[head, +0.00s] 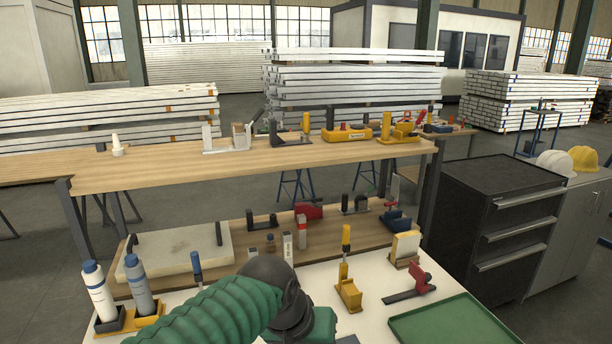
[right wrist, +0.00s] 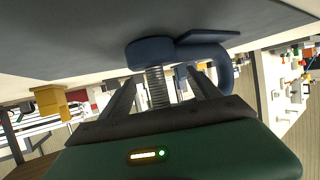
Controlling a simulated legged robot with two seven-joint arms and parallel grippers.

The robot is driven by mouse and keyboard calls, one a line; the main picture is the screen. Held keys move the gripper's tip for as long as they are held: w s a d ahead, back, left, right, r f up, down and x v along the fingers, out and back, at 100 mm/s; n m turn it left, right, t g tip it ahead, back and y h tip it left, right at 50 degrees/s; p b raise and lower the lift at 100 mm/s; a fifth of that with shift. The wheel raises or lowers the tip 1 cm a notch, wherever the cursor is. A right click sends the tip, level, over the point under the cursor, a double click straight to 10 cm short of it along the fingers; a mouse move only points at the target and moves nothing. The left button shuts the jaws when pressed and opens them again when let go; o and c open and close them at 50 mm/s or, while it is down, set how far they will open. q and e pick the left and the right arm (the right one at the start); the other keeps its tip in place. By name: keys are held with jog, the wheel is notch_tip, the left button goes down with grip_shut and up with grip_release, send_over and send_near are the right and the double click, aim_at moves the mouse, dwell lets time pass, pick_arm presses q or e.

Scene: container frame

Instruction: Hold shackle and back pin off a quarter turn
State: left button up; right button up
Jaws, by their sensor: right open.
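In the right wrist view, the dark blue shackle (right wrist: 225,66) hangs from the top of the tilted picture, beside a grey surface. A round blue part (right wrist: 150,52) carries a threaded pin (right wrist: 157,88) that runs down between my fingers. My right gripper (right wrist: 161,78) is open, one finger on each side of the thread. I cannot tell whether either finger touches it. In the head view, a green-sleeved arm of mine (head: 215,310) covers the front of the bench, and neither shackle nor jaws show there. My left gripper is not seen.
On the white bench (head: 375,270) stand a yellow clamp (head: 349,293), a red tool (head: 420,280), a green tray (head: 452,322) and two bottles (head: 98,291). A wooden shelf bench (head: 250,167) with several fixtures stands behind. A black drawer cabinet (head: 490,210) is at right.

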jog(key=v, duration=1.1)
jog(key=shift+s+d+r, duration=0.15)
jog(key=shift+d, duration=0.25)
jog(key=d+r+m+h+p, duration=0.3)
jog(key=d+m+h+p, duration=0.3)
jog(key=d+h, duration=0.35)
pick_arm(q)
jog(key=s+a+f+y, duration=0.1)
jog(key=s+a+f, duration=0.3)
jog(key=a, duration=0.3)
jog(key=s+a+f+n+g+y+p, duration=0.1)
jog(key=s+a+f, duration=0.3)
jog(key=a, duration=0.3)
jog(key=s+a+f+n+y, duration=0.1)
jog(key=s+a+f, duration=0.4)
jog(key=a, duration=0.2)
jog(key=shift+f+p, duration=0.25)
jog(key=shift+p, duration=0.1)
pick_arm(e)
jog(key=s+a+m+g, duration=0.1)
jog(key=s+m+g, duration=0.2)
jog(key=s, duration=1)
jog(key=g, duration=0.3)
jog(key=shift+s+m+h, duration=0.2)
jog(key=shift+m+h, duration=0.15)
jog(key=shift+m, duration=0.05)
